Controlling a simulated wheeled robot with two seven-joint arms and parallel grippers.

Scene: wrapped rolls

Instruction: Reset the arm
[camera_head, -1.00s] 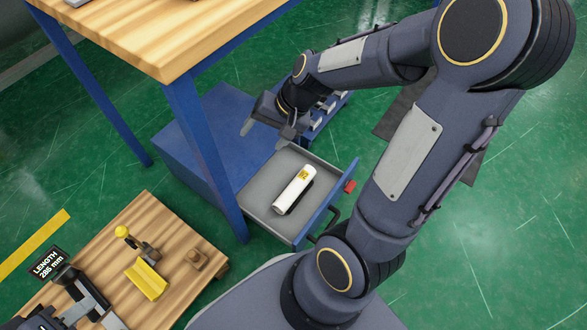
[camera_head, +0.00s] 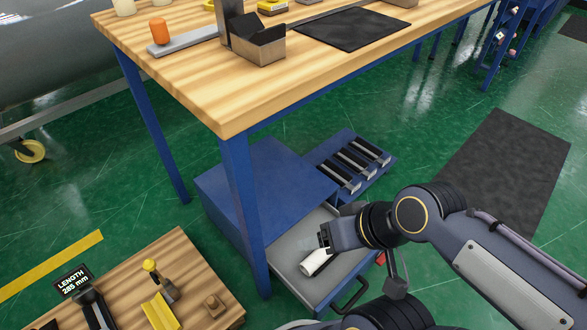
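My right arm comes in from the right, and its gripper (camera_head: 322,240) is over the open drawer (camera_head: 290,258), pointing left. Its fingers are foreshortened, so I cannot tell how far apart they are. A white wrapped roll (camera_head: 314,264) lies in the drawer, just below the gripper and partly hidden by it. It appears to rest on the drawer floor. My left gripper is not in view.
The blue drawer cabinet (camera_head: 262,165) stands beneath a wooden workbench (camera_head: 190,80) with a blue leg (camera_head: 243,200). A rack with several dark slots (camera_head: 350,165) is behind the drawer. A lower wooden table (camera_head: 195,265) with a length display (camera_head: 74,284) is at bottom left.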

